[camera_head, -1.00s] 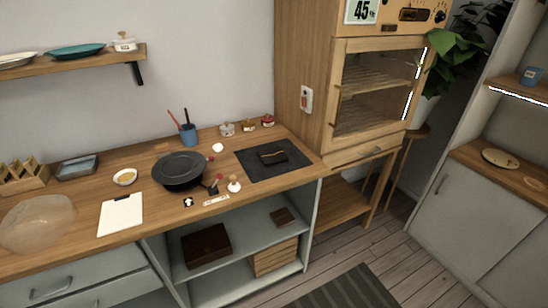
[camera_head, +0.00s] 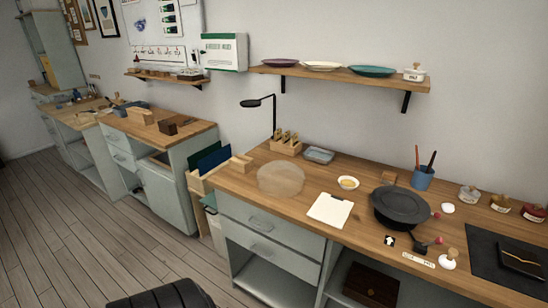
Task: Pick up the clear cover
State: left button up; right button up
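The clear cover (camera_head: 281,179) is a pale, see-through dome. It sits on the wooden counter (camera_head: 240,188) near its left end, left of a white clipboard sheet. Neither of my grippers shows in the head view, and nothing touches the cover.
Close to the cover are a wooden rack (camera_head: 286,145), a grey-blue tray (camera_head: 318,155), a small yellow-filled bowl (camera_head: 348,183) and the clipboard (camera_head: 330,210). A black pan (camera_head: 400,206) stands farther right. A desk lamp (camera_head: 262,103) rises behind. The floor at left (camera_head: 75,230) is mostly clear.

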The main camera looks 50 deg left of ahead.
aim_at(280, 179)
jog(key=u, duration=1.65)
